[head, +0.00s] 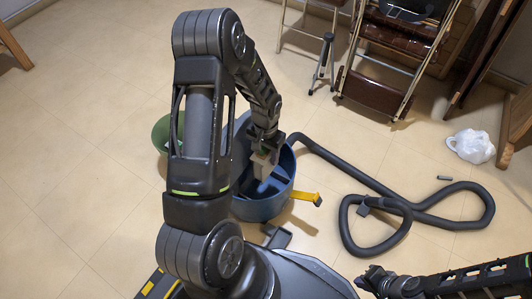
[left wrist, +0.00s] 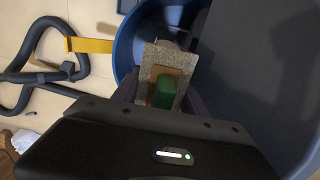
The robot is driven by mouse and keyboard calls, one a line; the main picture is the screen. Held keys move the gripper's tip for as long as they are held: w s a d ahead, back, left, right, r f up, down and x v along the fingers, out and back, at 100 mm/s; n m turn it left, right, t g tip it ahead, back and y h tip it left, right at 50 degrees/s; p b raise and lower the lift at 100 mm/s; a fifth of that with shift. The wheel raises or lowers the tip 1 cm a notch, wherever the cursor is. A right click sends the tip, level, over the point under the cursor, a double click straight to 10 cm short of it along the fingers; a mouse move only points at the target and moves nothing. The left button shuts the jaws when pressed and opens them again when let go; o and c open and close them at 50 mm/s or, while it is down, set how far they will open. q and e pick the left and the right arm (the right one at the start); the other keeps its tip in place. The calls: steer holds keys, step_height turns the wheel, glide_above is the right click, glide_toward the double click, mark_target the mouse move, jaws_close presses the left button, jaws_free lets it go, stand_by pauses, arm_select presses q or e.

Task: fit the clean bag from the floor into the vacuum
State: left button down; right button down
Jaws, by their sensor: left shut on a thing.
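The vacuum is an open blue drum (head: 262,210) on the floor, with a yellow latch (head: 305,197) sticking out to its right. My left gripper (head: 266,152) points down at its opening and is shut on the bag (head: 262,168). In the left wrist view the bag (left wrist: 149,68) is grey, with a brown plate and a green tab, held between the fingers. It is over or just inside the blue drum (left wrist: 122,50); how deep I cannot tell. My right gripper (head: 374,281) is low at the bottom right, away from the drum; its fingers are unclear.
A dark hose (head: 375,190) loops over the floor right of the drum. A green bin (head: 162,134) stands left, partly behind my left arm. A white crumpled bag (head: 471,145) lies at the right. Folded chairs (head: 385,75) stand at the back. The left floor is clear.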

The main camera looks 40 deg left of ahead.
arm_select(q)
steer(key=shift+f+b, duration=1.2)
steer(key=shift+f, duration=0.5)
steer(key=shift+f+b, duration=2.2)
steer(key=shift+f, duration=0.7)
steer(key=c, duration=0.5)
jaws_free()
steer(key=shift+a, duration=0.1)
steer(key=c, duration=0.3)
steer(key=shift+o, duration=1.4)
steer(key=shift+a, duration=0.1)
steer(key=shift+r, duration=0.1)
